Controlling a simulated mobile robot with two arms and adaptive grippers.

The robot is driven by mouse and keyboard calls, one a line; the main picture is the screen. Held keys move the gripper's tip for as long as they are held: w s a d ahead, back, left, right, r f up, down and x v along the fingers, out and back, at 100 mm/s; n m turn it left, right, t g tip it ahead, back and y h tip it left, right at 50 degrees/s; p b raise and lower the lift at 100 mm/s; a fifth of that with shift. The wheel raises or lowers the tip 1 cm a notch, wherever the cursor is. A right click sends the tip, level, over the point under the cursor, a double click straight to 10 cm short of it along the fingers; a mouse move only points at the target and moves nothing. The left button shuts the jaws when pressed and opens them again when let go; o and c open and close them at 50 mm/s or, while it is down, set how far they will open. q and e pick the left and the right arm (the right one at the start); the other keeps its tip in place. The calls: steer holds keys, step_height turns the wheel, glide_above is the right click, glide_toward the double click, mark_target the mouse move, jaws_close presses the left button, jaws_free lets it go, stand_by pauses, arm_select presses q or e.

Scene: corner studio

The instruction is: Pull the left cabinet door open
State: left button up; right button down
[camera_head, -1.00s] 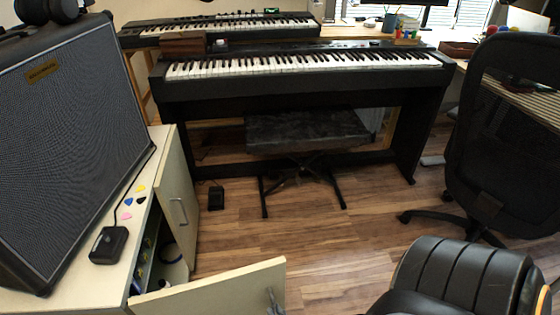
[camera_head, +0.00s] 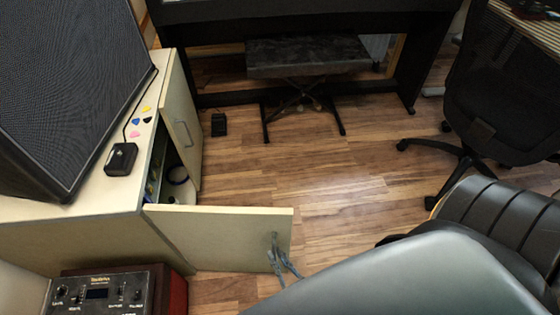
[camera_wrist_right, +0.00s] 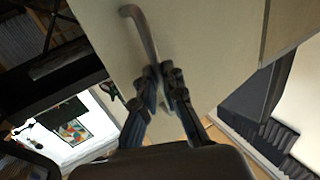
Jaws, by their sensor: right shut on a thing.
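The left cabinet door (camera_head: 205,238) is the near, pale one in the head view. It stands swung out from the cabinet (camera_head: 90,225), roughly square to its front. My right gripper (camera_head: 279,262) is at the door's free end, shut on the bar handle (camera_head: 274,240). In the right wrist view the fingers (camera_wrist_right: 165,75) close around the lower end of the grey handle (camera_wrist_right: 141,30) on the door panel (camera_wrist_right: 205,50). The far door (camera_head: 182,120) is partly open, its handle free. My left gripper is not in view.
A speaker (camera_head: 70,95) and a small black box (camera_head: 121,158) stand on the cabinet. An armchair (camera_head: 500,230) and office chair (camera_head: 505,90) are at right. Wooden floor (camera_head: 320,190) is clear between.

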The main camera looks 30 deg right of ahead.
steer(key=shift+w+a+r, duration=0.1)
steer(key=shift+w+a, duration=0.25)
steer(key=shift+a, duration=0.45)
steer(key=c, duration=1.4)
jaws_free()
steer(key=shift+a+y, duration=0.1)
steer(key=shift+y, duration=0.3)
steer(key=shift+s+d, duration=0.15)
steer(key=shift+d, duration=0.05)
steer(key=s, duration=1.1)
steer(key=shift+s, duration=0.4)
